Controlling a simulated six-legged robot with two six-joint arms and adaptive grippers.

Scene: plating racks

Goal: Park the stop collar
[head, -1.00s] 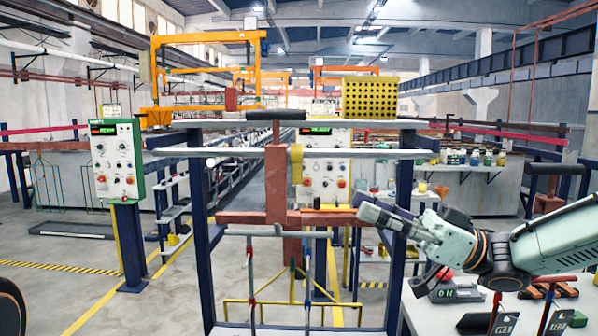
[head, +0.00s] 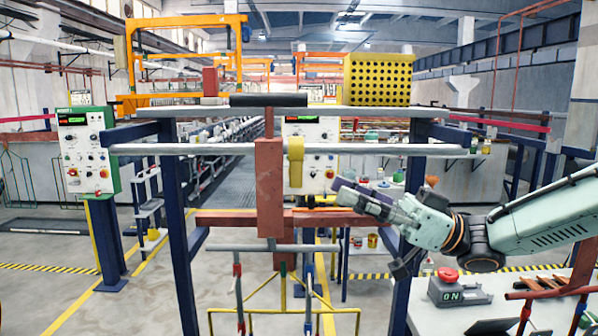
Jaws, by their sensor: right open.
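A yellow collar (head: 296,161) hangs on the grey horizontal bar (head: 400,149) of the rack, just right of a red-brown upright block (head: 270,190). I take it for the stop collar; whether it wraps fully around the bar I cannot tell. My right gripper (head: 344,197) comes in from the right, below the bar and to the lower right of the collar. It is open, points left and does not touch the collar. One of its fingers looks purple. My left gripper is out of view.
The rack's top shelf (head: 300,113) carries a yellow perforated box (head: 377,80), a black roller (head: 268,100) and a red block (head: 210,82). A red crossbar (head: 230,218) runs behind the gripper. A table at lower right holds a red stop button (head: 448,276).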

